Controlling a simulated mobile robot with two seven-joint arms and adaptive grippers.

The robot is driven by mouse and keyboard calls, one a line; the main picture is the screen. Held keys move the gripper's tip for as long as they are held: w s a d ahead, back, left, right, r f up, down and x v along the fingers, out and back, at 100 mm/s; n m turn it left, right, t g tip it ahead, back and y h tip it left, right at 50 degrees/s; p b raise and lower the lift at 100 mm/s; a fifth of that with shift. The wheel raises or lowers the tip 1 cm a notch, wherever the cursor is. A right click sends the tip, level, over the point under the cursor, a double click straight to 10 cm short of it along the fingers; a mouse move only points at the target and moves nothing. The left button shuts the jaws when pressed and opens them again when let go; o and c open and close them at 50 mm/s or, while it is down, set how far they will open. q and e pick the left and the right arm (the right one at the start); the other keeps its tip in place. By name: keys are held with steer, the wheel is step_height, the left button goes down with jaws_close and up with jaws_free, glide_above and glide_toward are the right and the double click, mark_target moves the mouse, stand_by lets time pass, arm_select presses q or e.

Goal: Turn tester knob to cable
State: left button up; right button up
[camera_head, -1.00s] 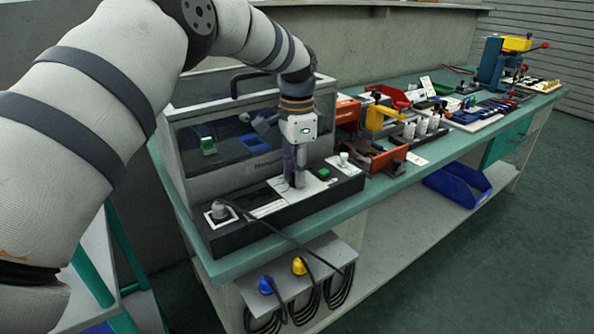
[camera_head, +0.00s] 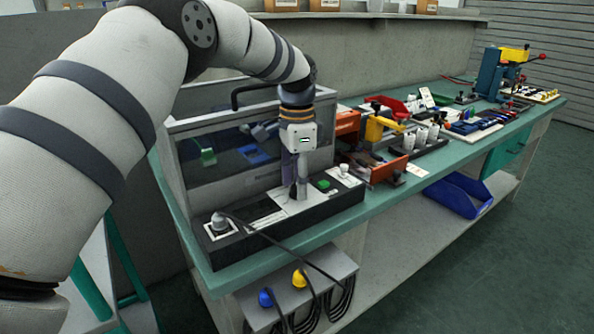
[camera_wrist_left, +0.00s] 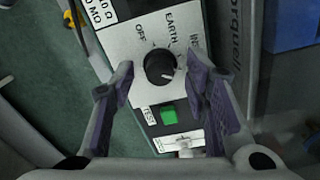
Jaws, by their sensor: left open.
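The tester knob (camera_wrist_left: 160,67) is round and black with a pale pointer mark, on a light panel. OFF, EARTH and a partly hidden label starting "IN" are printed around it; I cannot read a cable label. My left gripper (camera_wrist_left: 164,82) is open, with one purple-padded finger on each side of the knob. I cannot tell whether either finger touches it. In the head view my left gripper (camera_head: 298,190) points down at the tester (camera_head: 262,222), and it hides the knob there. My right gripper is not in view.
A green TEST button (camera_wrist_left: 169,114) sits beside the knob; it also shows in the head view (camera_head: 322,184). A black cable plug (camera_head: 219,221) stands at the tester's left end. A clear-fronted enclosure (camera_head: 220,150) rises behind. An orange fixture (camera_head: 376,170) is to the right.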

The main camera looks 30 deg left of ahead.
arm_select(q)
step_height(320, 180, up, 11)
steer(key=shift+r, duration=0.2)
stand_by(0.3)
